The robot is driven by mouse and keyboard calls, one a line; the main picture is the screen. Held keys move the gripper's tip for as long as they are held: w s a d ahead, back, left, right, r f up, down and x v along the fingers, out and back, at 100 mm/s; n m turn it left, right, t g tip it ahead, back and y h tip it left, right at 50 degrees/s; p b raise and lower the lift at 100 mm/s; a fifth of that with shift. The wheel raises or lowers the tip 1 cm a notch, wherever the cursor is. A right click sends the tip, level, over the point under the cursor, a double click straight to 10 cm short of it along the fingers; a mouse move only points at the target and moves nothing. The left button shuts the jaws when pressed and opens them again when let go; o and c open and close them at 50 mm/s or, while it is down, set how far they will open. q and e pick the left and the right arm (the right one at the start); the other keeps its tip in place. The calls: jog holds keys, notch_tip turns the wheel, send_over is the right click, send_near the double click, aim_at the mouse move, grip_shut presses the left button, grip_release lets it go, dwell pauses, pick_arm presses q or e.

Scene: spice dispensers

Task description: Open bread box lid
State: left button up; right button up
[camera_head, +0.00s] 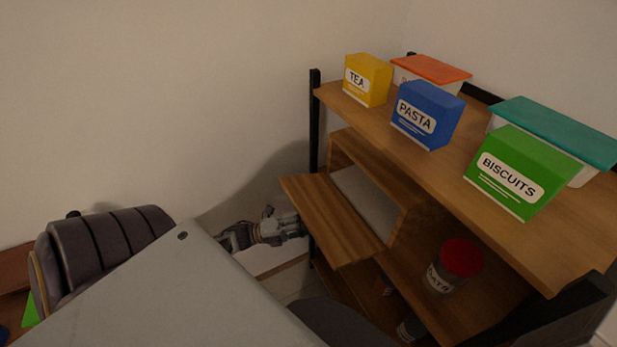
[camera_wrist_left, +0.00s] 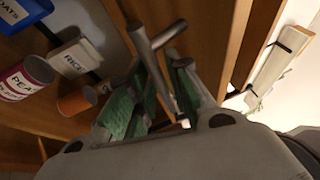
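The wooden bread box (camera_head: 405,222) stands on the middle shelf. Its lid (camera_head: 335,220) is swung out and down, sticking out toward the left, and the pale inside (camera_head: 367,200) shows. My left gripper (camera_head: 298,226) is at the lid's outer edge, partly hidden by it. In the left wrist view a metal bar handle (camera_wrist_left: 165,38) runs between the green-padded fingers of my left gripper (camera_wrist_left: 164,70). The fingers stand close together on either side of the bar; full contact is hard to make out. My right gripper is not in view.
The top shelf (camera_head: 550,245) carries a yellow tea box (camera_head: 368,80), a blue pasta box (camera_head: 428,115), a green biscuits box (camera_head: 518,172) and lidded tubs. A red-capped jar (camera_head: 455,267) stands right of the bread box. A black post (camera_head: 314,120) rises behind the lid.

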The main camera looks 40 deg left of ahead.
pick_arm(q)
jog(key=v, duration=0.7)
jog(key=shift+d, duration=0.1)
dwell(0.8)
